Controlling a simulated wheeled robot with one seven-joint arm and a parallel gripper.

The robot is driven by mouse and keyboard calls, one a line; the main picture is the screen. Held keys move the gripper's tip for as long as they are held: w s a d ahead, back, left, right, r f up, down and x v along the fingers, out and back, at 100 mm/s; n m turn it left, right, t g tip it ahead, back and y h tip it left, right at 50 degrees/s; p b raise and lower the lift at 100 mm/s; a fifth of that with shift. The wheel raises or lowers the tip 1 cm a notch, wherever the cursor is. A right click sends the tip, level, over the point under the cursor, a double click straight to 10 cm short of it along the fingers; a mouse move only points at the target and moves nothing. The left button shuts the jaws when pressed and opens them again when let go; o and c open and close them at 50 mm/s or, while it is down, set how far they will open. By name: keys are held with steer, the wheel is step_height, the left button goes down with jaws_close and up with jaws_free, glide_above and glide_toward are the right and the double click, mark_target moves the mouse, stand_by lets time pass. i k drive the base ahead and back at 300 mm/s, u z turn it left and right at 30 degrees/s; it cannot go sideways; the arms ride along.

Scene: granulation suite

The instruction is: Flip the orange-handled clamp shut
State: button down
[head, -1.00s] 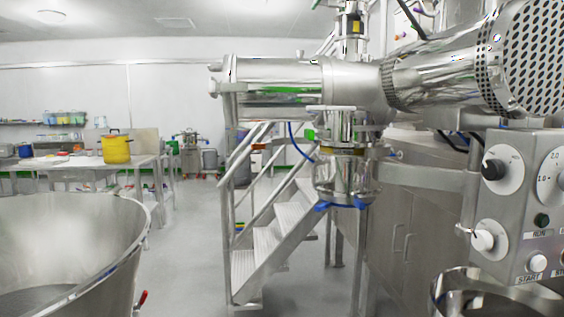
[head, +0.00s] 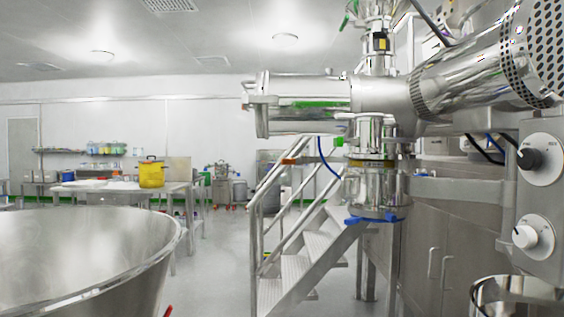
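A small orange piece (head: 291,161), which looks like a handle, sticks out at the left of the steel vessel (head: 377,190) under the horizontal steel cylinder. An amber band (head: 372,162) runs around the top of this vessel. The orange piece is small and far off, and I cannot make out the clamp's jaws or how it is fastened. Blue handles (head: 375,217) sit at the vessel's lower end. A green piece (head: 340,141) is beside the pipe above it. My gripper is not in view.
A large steel bowl (head: 90,262) fills the lower left. Metal stairs (head: 305,262) with railings stand before the vessel. Control knobs (head: 540,160) and a steel container (head: 515,292) are at the right. Grey floor is open between bowl and stairs.

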mark_target(298, 160)
steer(key=u, duration=0.45)
steer(key=i, duration=3.15)
steer(key=z, duration=0.05)
steer(key=k, duration=0.65)
steer(key=z, duration=0.1)
